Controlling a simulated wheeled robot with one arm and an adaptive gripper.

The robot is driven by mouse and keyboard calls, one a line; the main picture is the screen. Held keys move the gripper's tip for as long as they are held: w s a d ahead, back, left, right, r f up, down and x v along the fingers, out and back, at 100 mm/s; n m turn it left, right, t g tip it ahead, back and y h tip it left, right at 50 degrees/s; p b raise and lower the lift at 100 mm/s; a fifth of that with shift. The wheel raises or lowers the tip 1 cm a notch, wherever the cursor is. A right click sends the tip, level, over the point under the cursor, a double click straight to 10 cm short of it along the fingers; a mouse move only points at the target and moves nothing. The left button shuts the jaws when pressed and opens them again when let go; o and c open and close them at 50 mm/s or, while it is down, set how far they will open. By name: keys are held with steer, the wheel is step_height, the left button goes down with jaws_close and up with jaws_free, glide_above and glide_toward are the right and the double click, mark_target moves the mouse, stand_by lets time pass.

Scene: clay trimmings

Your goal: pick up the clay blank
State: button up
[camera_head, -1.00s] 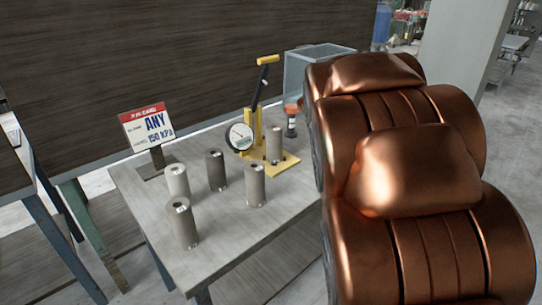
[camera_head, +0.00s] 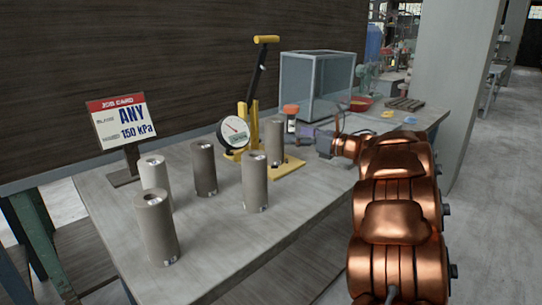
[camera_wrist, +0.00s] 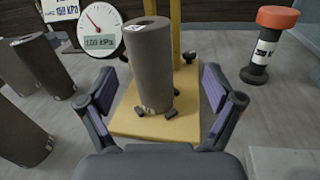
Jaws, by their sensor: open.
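A grey-brown clay cylinder (camera_head: 274,140) stands upright on the yellow base of a hand press (camera_head: 289,172). It also shows in the wrist view (camera_wrist: 151,70), between the fingers of my open gripper (camera_wrist: 158,88), with a gap on both sides. In the head view my gripper (camera_head: 327,143) is to the right of this cylinder, at the end of my copper arm. More clay cylinders stand upright left of the press: a pale one (camera_head: 155,178), a darker one (camera_head: 204,168), one at the front (camera_head: 157,228) and one nearer the press (camera_head: 255,182).
A round gauge (camera_head: 233,132) is at the press's left. A job card (camera_head: 122,120) reads "ANY" and "150 kPa". The table's (camera_head: 260,240) front middle is clear.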

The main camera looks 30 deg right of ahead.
mark_target(275, 136)
steer(key=shift+s+a+f+n+g+y, duration=0.15)
steer(key=shift+s+f+n+y, duration=0.15)
steer(key=shift+f, duration=0.25)
steer(key=shift+s+a+f+n+g+y, duration=0.1)
steer(key=shift+f+n+g+y, duration=0.1)
steer(key=shift+f+n, duration=0.25)
steer(key=shift+w+a, duration=0.1)
steer(key=shift+w, duration=0.1)
steer(key=shift+r+x, duration=0.15)
steer(key=shift+x, duration=1.65)
steer(key=shift+r+x, duration=0.1)
steer(key=shift+x, duration=1.7)
steer(key=shift+c, duration=0.3)
jaws_close()
